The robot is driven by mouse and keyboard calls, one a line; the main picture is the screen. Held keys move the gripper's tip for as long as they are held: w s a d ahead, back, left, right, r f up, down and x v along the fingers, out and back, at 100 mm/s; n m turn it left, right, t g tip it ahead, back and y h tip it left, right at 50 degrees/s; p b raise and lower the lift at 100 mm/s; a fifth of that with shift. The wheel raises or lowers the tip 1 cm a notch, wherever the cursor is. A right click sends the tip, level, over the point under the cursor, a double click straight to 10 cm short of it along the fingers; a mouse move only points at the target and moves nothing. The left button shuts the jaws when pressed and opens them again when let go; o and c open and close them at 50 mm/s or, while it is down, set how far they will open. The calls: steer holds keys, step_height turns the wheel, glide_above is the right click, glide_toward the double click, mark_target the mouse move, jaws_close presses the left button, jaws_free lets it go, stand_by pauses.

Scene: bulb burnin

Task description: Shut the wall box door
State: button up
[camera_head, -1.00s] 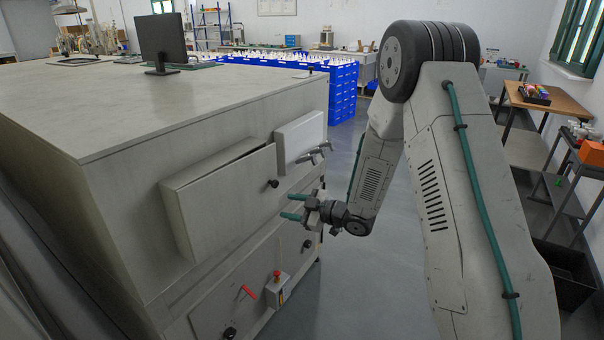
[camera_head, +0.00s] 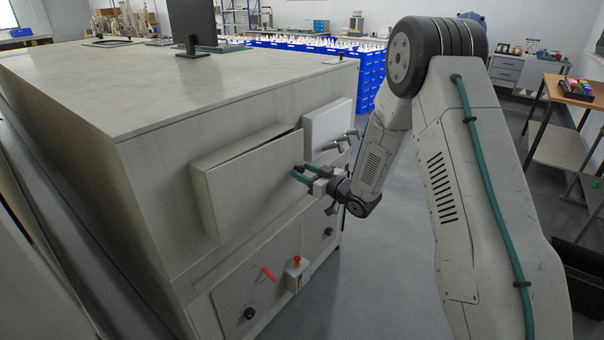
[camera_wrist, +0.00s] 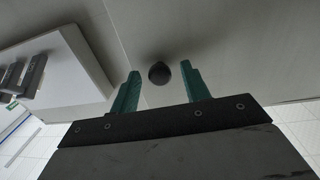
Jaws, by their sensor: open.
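The wall box (camera_head: 207,202) is a pale grey box on the side of the large cabinet. Its door (camera_head: 255,187) stands slightly ajar, with a dark gap along the top edge. A round black knob (camera_wrist: 159,73) is near the door's right edge. My gripper (camera_head: 304,173) is open at that edge, its teal fingers pointing at the door. In the wrist view the knob appears between the two fingertips, with clear space on both sides. In the head view the fingers partly hide the knob. I cannot tell how deep it sits between them.
A white box (camera_head: 327,122) with grey levers (camera_head: 343,141) is just right of the door. Below are a red handle (camera_head: 269,274), a small box with a red button (camera_head: 297,272) and black knobs. Open floor (camera_head: 385,275) lies right of the cabinet.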

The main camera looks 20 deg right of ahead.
jaws_close()
steer(key=shift+w+a+n+g+y, duration=0.2)
steer(key=shift+w+a+n+y, duration=0.15)
steer(key=shift+w, duration=0.25)
steer(key=shift+w+a+n+g+y, duration=0.25)
steer(key=shift+w+y, duration=0.1)
steer(key=shift+w, duration=0.25)
steer(key=shift+r, duration=0.1)
steer(key=shift+c, duration=1.5)
jaws_free()
steer(key=shift+w, duration=0.1)
steer(key=o, duration=0.3)
steer(key=shift+a, duration=0.2)
steer(key=shift+d, duration=0.1)
